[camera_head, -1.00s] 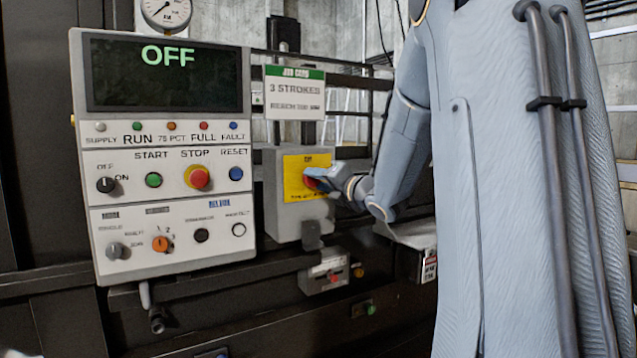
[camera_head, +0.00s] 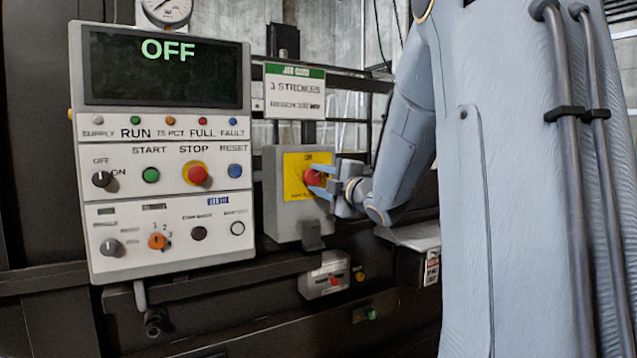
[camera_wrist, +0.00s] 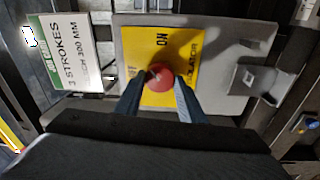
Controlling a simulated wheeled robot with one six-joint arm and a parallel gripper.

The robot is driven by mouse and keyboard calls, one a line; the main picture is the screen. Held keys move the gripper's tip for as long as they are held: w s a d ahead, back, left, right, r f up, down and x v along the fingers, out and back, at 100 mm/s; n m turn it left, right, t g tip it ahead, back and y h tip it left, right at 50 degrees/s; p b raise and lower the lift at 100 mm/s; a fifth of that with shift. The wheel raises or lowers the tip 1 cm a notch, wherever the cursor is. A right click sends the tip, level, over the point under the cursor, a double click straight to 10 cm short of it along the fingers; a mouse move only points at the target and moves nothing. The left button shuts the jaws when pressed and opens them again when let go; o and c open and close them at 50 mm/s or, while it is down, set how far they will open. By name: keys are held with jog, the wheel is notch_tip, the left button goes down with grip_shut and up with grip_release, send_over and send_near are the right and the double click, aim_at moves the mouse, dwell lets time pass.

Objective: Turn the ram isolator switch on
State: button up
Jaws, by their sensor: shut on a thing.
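The ram isolator switch is a red knob (camera_head: 313,178) on a yellow plate (camera_head: 294,188), fixed to a grey box (camera_head: 270,220) right of the control panel. My gripper (camera_head: 322,182) reaches it from the right, with its blue fingers on either side of the knob. In the wrist view the red knob (camera_wrist: 160,76) sits between the two fingertips (camera_wrist: 160,88), and the gripper is shut on it. The plate shows "ON" and part of "ISOLATOR". The knob's exact pointing direction is hard to tell. The panel's display (camera_head: 165,68) reads "OFF".
The control panel (camera_head: 165,205) with several buttons and knobs stands left of the box. A job card (camera_head: 295,92) reading "3 STROKES" hangs above. A small grey box with a red part (camera_head: 326,278) sits below. A grey ledge (camera_head: 415,237) lies under my arm.

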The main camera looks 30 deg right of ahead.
jog(key=m, duration=0.4)
jog(key=shift+a+f+m+h+p, duration=0.1)
jog(key=shift+m+h+p, duration=0.35)
jog(key=shift+m, duration=1.65)
jog(key=o, duration=1)
jog(key=shift+o, duration=0.2)
jog(key=s+b, duration=0.2)
jog(key=s, duration=0.5)
jog(key=shift+s+f, duration=0.3)
jog(key=shift+s, duration=0.1)
